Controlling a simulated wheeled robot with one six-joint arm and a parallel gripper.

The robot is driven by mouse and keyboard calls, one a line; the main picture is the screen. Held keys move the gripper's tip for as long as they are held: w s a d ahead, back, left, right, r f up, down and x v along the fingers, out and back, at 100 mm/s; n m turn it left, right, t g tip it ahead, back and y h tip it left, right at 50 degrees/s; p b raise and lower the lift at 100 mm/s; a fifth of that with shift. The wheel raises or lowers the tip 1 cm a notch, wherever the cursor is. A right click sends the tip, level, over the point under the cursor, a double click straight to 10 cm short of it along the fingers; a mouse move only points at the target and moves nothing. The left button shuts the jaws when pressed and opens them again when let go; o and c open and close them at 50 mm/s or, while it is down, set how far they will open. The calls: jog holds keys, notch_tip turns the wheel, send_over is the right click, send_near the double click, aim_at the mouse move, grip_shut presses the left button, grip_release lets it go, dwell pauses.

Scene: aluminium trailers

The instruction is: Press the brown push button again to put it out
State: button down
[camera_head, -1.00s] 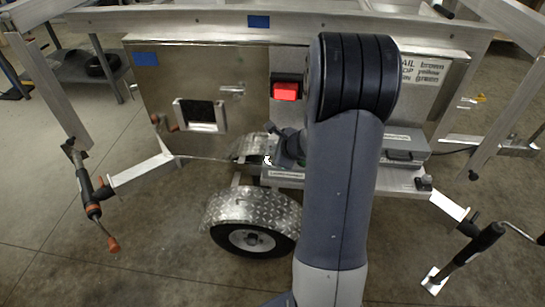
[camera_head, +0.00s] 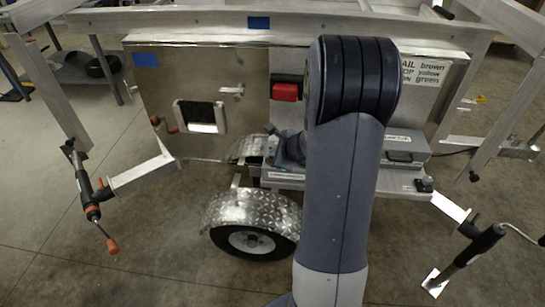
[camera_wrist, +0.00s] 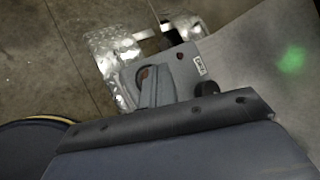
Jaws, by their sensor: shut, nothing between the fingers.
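My gripper (camera_wrist: 152,82) shows in the wrist view as a grey, closed shape over a small grey control panel (camera_wrist: 182,68). Brown (camera_wrist: 146,74), likely the brown push button, shows in the gripper's outline, partly covered; I cannot tell whether the tip touches it. A small dark red spot (camera_wrist: 180,55) and a black knob (camera_wrist: 207,87) are on the panel beside the gripper. In the head view my gripper end (camera_head: 276,132) is by the trailer's ledge, left of my arm, and the button is hidden.
The diamond-plate fender (camera_head: 252,211) and wheel lie below the ledge. A grey box (camera_head: 405,145) stands on the ledge at right. A green glow (camera_wrist: 292,60) shows on the metal at right. Jack handles (camera_head: 92,212) flank the trailer.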

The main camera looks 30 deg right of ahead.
jog(key=shift+r+p, duration=0.35)
jog(key=shift+r, duration=0.25)
notch_tip(320, 180, up, 6)
jog(key=p, duration=0.4)
jog(key=shift+p, duration=0.4)
dwell(0.7)
